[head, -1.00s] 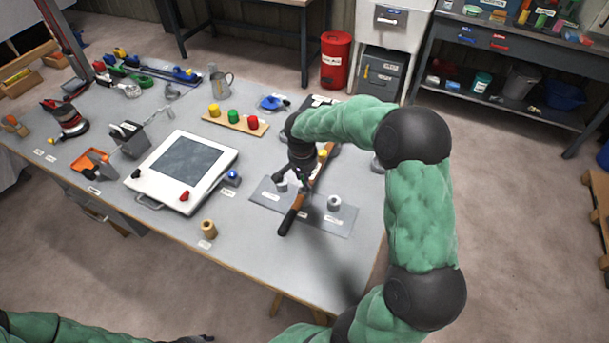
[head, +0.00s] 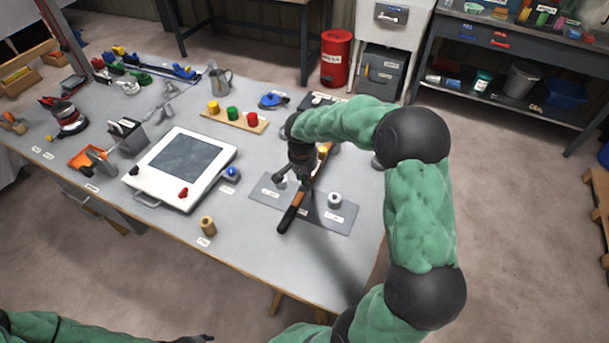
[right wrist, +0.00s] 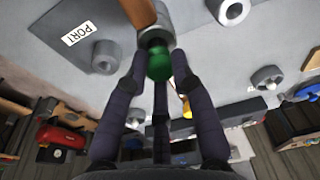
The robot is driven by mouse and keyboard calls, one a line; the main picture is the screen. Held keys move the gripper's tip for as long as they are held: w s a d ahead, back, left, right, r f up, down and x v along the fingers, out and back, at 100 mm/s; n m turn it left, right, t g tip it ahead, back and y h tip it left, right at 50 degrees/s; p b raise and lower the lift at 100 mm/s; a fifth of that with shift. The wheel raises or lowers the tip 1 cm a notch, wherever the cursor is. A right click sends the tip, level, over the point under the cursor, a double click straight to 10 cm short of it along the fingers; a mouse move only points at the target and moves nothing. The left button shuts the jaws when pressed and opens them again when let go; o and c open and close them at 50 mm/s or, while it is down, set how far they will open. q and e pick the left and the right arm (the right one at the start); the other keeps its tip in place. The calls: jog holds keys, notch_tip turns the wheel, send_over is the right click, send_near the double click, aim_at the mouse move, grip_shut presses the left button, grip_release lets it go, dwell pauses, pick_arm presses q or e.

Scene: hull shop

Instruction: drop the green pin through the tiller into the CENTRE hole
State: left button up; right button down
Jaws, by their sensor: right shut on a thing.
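My right gripper (head: 303,178) is over the middle of the grey plate (head: 345,219). In the right wrist view its fingers (right wrist: 158,78) are shut on the green pin (right wrist: 158,65). The pin is lined up with a pale metal collar (right wrist: 153,36) at the tiller; how far it is inside is hidden. The tiller (head: 291,212) has a brown and black handle and lies across the plate; its wood also shows in the right wrist view (right wrist: 138,10). A grey round post (right wrist: 105,56) stands by the PORT label. Another (head: 334,199) stands right of the tiller. The centre hole is hidden.
A wooden rack (head: 222,121) holds yellow, green and red pegs behind the plate. A white framed panel (head: 150,191) and a tan cylinder (head: 207,226) stand to the left. My left arm (head: 90,330) is low at the front edge; its gripper barely shows.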

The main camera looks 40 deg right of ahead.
jog(key=shift+f+b, duration=0.55)
jog(key=shift+f, duration=0.05)
dwell(0.6)
jog(key=c, duration=0.6)
grip_release()
jog(key=shift+o, duration=0.2)
jog(key=shift+r+p, duration=2.45)
jog(key=shift+r, duration=1.55)
